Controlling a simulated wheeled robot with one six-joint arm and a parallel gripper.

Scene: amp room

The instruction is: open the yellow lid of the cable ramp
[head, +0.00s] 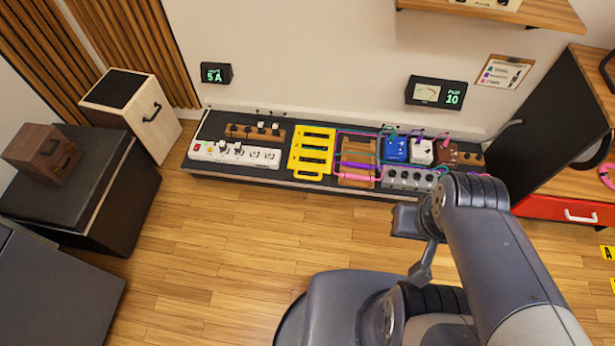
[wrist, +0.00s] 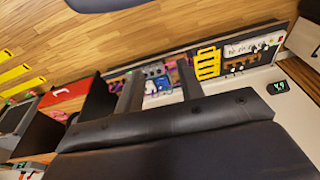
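The yellow slotted lid of the cable ramp (head: 311,150) lies on the long dark pedal board by the back wall, left of the board's middle. It looks flat, with a yellow handle (head: 308,176) at its front edge. The lid also shows in the wrist view (wrist: 208,64), right of my fingers. My gripper (wrist: 158,88) has its two dark fingers apart, with nothing seen between them but the distant board. It is clear of the lid and not touching it. In the head view, my arm is at the right front, and its fingers cannot be made out clearly.
A white power strip (head: 236,153) is left of the lid; a brown pedal with pink and teal cables (head: 357,160) is close on its right. Black and wooden boxes (head: 80,185) stand left. A cabinet with a red drawer (head: 565,210) is right. The floor before the board is clear.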

